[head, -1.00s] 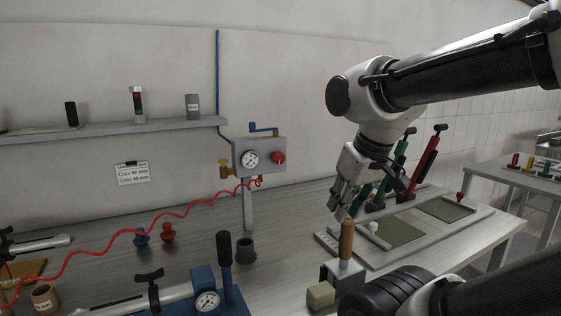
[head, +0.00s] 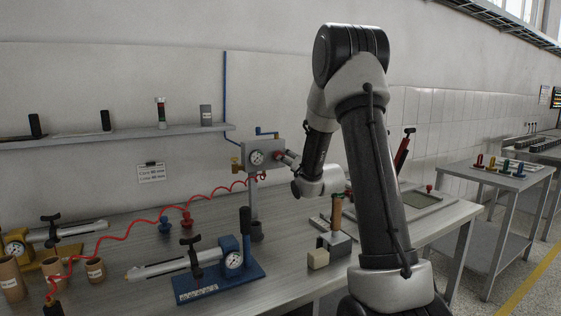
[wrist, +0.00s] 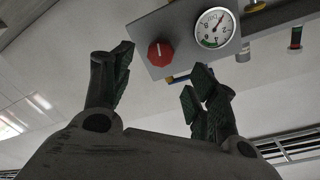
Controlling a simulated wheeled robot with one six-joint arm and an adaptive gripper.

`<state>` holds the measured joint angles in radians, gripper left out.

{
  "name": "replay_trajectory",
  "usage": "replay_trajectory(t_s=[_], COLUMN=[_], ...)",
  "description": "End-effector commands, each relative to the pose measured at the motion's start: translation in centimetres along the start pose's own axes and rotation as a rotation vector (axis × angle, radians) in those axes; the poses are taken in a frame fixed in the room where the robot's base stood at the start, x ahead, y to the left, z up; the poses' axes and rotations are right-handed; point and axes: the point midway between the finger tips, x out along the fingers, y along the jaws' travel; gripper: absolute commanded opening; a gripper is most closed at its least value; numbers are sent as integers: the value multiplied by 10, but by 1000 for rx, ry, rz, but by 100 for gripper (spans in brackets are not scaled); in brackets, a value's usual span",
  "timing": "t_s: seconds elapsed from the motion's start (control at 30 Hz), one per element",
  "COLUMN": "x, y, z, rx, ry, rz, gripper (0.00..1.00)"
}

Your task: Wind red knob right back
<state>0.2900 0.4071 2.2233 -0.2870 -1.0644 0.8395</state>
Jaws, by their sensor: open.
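The red knob (wrist: 160,53), with a pale pointer mark, sits on the grey control box (wrist: 150,28) beside a round dial gauge (wrist: 214,27). In the head view the box (head: 279,145) is mounted on a post at the back of the bench, and the knob is largely covered by my gripper (head: 287,157). In the wrist view my gripper (wrist: 158,76) has its two dark ribbed fingers spread apart, with the knob showing between and beyond them. Nothing is held. I cannot tell whether a fingertip touches the knob.
A blue lever (head: 266,132) tops the box and a brass valve (head: 236,165) is on its left. A red coiled hose (head: 130,232) runs across the bench.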

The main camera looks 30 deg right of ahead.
Motion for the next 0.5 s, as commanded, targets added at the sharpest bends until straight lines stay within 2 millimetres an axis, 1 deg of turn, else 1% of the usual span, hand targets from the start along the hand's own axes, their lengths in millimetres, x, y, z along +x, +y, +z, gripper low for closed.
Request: replay_trajectory(t_s=[0.17,0.4,0.5], x=[18,59,70], y=[1,0,0], z=[0,0,-1], rx=[9,8,8], ry=[9,9,9], rz=[-13,-12,-11], gripper=[58,58,58])
